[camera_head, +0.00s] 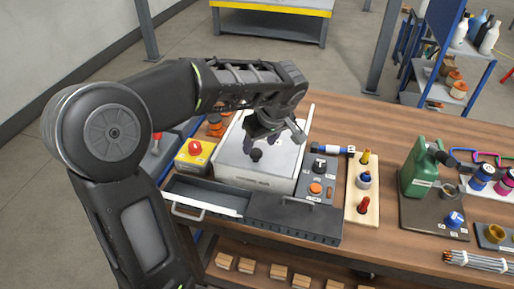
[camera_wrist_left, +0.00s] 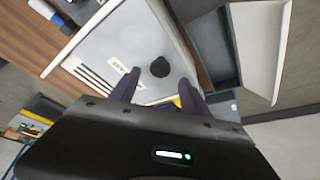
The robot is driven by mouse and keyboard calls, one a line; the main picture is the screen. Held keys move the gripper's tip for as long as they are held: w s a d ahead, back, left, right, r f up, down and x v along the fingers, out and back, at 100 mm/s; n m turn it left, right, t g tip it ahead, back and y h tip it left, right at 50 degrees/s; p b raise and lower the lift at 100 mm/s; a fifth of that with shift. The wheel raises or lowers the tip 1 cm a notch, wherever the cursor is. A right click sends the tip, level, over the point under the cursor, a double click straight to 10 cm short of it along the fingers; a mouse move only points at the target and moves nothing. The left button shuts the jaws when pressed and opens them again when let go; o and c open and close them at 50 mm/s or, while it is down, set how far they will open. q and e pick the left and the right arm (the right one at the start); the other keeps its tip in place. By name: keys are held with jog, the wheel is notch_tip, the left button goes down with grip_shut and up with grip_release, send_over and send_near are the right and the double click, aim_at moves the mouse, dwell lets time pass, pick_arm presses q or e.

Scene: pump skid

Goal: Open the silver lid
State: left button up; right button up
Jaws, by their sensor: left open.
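The silver lid (camera_head: 283,164) is a flat, pale metal square on top of a box on the wooden bench. A round black knob (camera_head: 256,155) stands on it, and the knob also shows in the left wrist view (camera_wrist_left: 160,67). My left gripper (camera_head: 268,136) is open and empty above the lid. In the left wrist view its two dark fingers (camera_wrist_left: 158,88) point at the lid, with the knob beyond and between their tips. I cannot tell the exact gap to the knob. My arm hides part of the lid's far side. The right gripper is not in view.
A green jug (camera_head: 420,168) stands further right.

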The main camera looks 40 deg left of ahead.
aim_at(256, 152)
pick_arm(q)
jog(key=shift+x, duration=2.2)
jog(key=shift+d, duration=0.1)
jog(key=shift+c, duration=0.4)
grip_shut()
